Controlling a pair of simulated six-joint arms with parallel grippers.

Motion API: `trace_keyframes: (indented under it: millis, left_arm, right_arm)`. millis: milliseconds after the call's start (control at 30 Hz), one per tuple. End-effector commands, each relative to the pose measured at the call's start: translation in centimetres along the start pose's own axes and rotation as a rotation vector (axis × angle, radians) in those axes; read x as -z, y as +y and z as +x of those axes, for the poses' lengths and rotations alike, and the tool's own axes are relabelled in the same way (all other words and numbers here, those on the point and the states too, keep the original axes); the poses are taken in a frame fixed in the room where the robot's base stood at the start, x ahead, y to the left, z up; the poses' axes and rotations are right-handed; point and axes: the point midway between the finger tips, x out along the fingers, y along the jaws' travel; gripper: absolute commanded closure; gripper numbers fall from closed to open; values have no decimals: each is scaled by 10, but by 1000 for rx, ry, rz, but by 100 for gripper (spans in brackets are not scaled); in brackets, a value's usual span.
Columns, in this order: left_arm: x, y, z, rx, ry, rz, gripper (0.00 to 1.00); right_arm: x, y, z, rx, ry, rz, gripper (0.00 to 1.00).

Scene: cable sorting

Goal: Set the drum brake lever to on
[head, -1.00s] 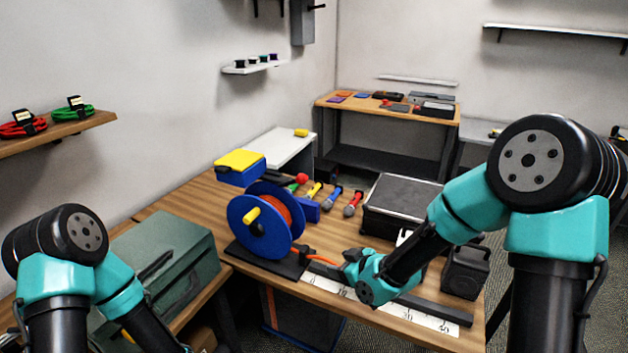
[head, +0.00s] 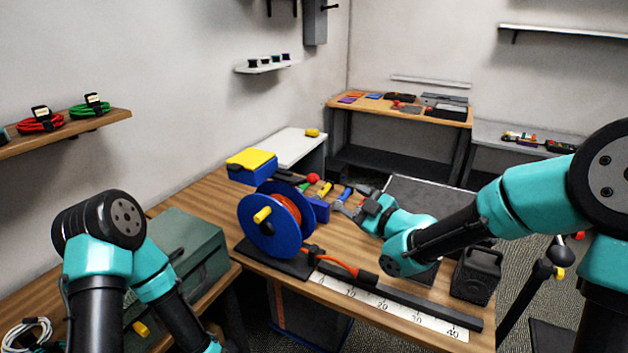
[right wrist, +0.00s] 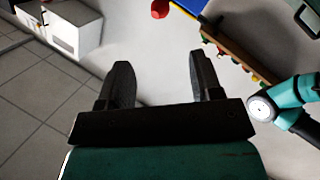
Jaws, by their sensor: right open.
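The blue cable drum (head: 251,234) with a yellow crank knob stands on a dark base on the wooden bench. A red ball (head: 313,178), perhaps the brake lever's knob, shows just behind the drum; its stem is mostly hidden. The red ball also shows at the top edge of the right wrist view (right wrist: 160,8). My right gripper (head: 350,208) is right of the drum, above the bench and apart from the ball. Its jaws show open and empty in the right wrist view (right wrist: 160,62). My left gripper is out of view below the frame.
An orange cable (head: 338,264) runs from the drum to a dark rail by the white ruler (head: 415,316). Coloured-handled tools (head: 343,195) lie behind. A blue-yellow box (head: 250,175), black case (head: 428,192) and black canister (head: 475,273) stand around.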

Motion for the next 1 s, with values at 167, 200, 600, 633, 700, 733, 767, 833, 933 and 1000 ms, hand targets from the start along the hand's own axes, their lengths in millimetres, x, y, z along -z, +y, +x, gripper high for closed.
trace_keyframes:
  millis: [167, 200, 600, 633, 700, 733, 767, 833, 933, 1000]
  left_arm:
    - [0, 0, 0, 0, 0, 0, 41]
    - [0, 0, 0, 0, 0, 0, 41]
    - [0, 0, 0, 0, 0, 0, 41]
    - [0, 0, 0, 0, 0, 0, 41]
    - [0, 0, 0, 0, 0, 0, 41]
    - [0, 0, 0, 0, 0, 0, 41]
    - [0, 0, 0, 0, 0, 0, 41]
    - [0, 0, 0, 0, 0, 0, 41]
    - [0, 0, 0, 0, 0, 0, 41]
    - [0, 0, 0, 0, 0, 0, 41]
  right_arm:
    - [0, -1, 30, 3, 0, 0, 41]
    - [0, -1, 38, 2, 2, 0, 41]
    - [0, -2, 106, 2, 1, 1, 41]
    - [0, -1, 111, 2, 1, 1, 41]
    - [0, -1, 122, 2, 0, 1, 41]
    - [0, -1, 126, 2, -1, 1, 41]
    - [0, -1, 130, 2, -1, 1, 41]
    - [0, -1, 139, 1, 0, 1, 41]
    - [0, -1, 148, 2, 0, 0, 41]
    - [0, -1, 150, 2, -1, 1, 41]
